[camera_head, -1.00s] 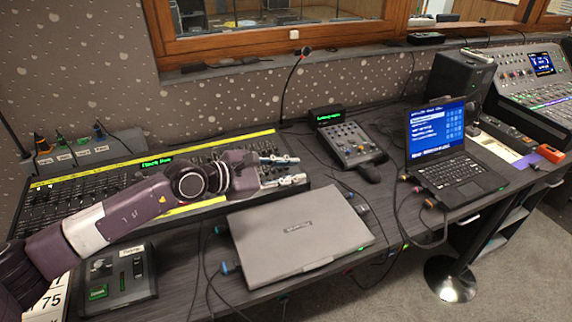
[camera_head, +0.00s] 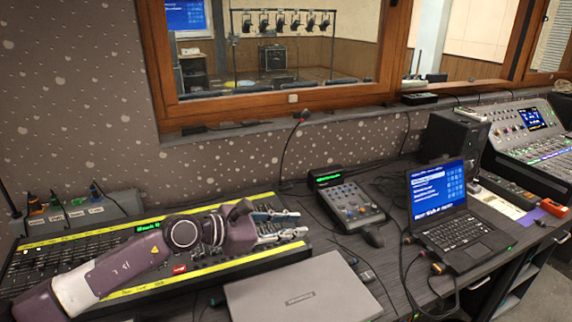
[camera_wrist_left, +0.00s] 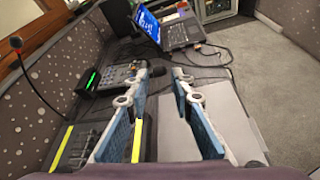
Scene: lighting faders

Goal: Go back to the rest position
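My left gripper (camera_head: 290,225) reaches in from the left above the right end of the long lighting fader board (camera_head: 60,262), which has yellow edge strips and rows of faders. In the left wrist view its two fingers (camera_wrist_left: 162,75) stand apart with nothing between them, so it is open and empty. The fader board also shows at the lower left of the left wrist view (camera_wrist_left: 62,150). My left arm hides part of the board's middle. My right gripper is in neither view.
A closed grey laptop (camera_head: 300,298) lies in front of the board. A small mixer (camera_head: 350,205), a gooseneck microphone (camera_head: 290,145) and an open laptop (camera_head: 450,215) stand to the right. A wooden-framed window (camera_head: 280,105) is behind the desk.

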